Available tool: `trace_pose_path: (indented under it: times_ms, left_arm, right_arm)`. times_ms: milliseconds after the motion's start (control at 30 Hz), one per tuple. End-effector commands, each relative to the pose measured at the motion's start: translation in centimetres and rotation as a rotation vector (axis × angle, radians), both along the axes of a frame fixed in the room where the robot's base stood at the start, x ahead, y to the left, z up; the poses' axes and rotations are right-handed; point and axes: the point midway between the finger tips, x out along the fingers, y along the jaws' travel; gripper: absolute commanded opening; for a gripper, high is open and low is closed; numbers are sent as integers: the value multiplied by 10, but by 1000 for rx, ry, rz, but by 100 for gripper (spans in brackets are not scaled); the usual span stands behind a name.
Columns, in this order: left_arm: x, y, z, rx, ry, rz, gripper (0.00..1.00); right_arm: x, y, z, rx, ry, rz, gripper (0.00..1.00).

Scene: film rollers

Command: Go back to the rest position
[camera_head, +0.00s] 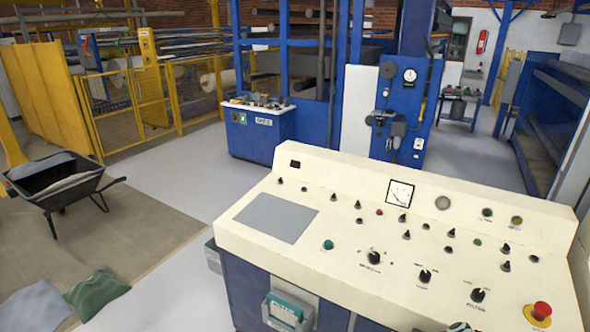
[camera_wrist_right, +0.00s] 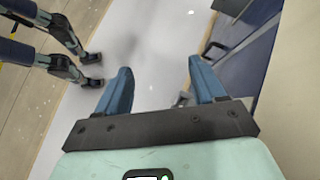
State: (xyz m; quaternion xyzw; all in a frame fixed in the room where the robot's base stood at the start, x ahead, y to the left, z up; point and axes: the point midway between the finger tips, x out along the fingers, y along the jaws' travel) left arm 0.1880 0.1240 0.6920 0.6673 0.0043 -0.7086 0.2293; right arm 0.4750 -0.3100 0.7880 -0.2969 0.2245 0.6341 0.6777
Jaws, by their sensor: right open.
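My right gripper (camera_wrist_right: 159,66) shows in the right wrist view, with two blue fingers spread wide apart on a dark bar. Nothing is between the fingers, and the grey floor shows behind them. My left gripper does not show in the head view. The cream control console (camera_head: 330,262) with knobs, a dial and a red emergency button (camera_head: 537,312) stands close in front of me in the head view. No gripper touches its panel.
A black wheelbarrow (camera_head: 60,190) with sacks stands at left, with a grey sack (camera_head: 35,306) and a green sack (camera_head: 95,292) on the floor. Yellow fencing (camera_head: 110,110) and blue machines (camera_head: 415,90) stand behind. Grey floor (camera_head: 190,180) between them is clear.

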Motion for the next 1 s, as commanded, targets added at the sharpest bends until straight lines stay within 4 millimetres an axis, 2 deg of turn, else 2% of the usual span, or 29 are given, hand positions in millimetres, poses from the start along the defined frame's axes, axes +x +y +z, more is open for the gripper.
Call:
trace_pose_path:
  times_ms: [33,100,200,300,367,500,600,700,833,1000]
  left_arm:
    - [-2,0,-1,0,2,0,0]
    - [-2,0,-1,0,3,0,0]
    - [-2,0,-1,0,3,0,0]
    - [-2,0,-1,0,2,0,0]
    - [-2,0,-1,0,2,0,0]
    - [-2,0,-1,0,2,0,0]
    - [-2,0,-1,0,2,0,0]
    - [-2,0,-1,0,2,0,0]
    - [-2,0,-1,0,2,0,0]
    - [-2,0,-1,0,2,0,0]
  right_arm:
    - [-16,21,-25,-45,4,49,69]
    - [-39,43,-56,-123,-15,127,69]
    - [-77,74,-89,-226,-58,259,69]
    - [-120,101,-112,-315,-122,414,69]
    - [-147,117,-120,-360,-169,513,69]
    - [-210,148,-124,-435,-304,744,69]
    - [-245,165,-117,-462,-405,877,69]
    - [-269,177,-107,-476,-487,968,69]
    - [-285,185,-98,-484,-546,1027,69]
    - [-288,186,-97,-485,-557,1036,69]
